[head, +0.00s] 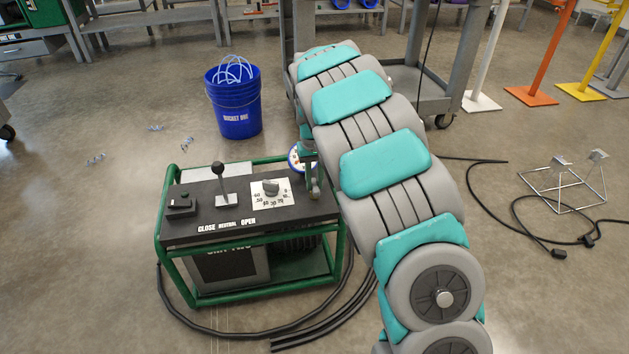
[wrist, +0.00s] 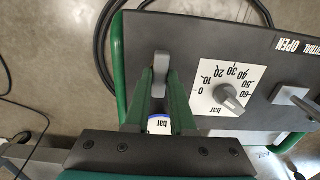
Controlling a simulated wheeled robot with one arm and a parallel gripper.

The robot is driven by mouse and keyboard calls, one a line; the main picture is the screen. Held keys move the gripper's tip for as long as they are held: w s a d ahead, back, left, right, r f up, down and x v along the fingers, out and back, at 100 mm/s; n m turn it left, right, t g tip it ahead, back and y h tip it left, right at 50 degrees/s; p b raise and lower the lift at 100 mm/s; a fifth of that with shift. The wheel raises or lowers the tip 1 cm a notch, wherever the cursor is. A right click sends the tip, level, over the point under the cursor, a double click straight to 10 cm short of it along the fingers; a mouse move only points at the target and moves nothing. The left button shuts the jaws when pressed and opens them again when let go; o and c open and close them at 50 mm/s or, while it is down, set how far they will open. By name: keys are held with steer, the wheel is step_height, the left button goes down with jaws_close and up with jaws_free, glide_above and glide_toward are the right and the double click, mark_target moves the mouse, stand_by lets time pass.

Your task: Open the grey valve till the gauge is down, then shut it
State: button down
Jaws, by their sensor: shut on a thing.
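The grey valve handle (wrist: 160,62) stands at the end of the cart's black top panel. My gripper (wrist: 161,84) is shut on it, with one green finger on each side. In the head view my gripper (head: 311,168) is at the panel's right end, largely covered by my arm. The blue-rimmed gauge (head: 293,159) shows behind the panel, partly hidden. In the wrist view only a slice of the gauge (wrist: 158,125) shows between the fingers, with "bar" on its white face. Its needle cannot be read.
The green-framed cart (head: 161,240) also bears a white dial plate (head: 284,199) with a grey knob, a black-knobbed lever (head: 219,171) marked close, neutral, open, and a small black box (head: 181,205). A blue bucket (head: 236,112) stands behind. Black hoses (head: 338,318) lie on the floor.

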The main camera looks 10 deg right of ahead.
mark_target(315, 184)
stand_by(0.4)
steer(key=shift+n, duration=0.6)
steer(key=c, duration=0.8)
jaws_free()
steer(key=shift+o, duration=0.2)
steer(key=shift+r, duration=3.85)
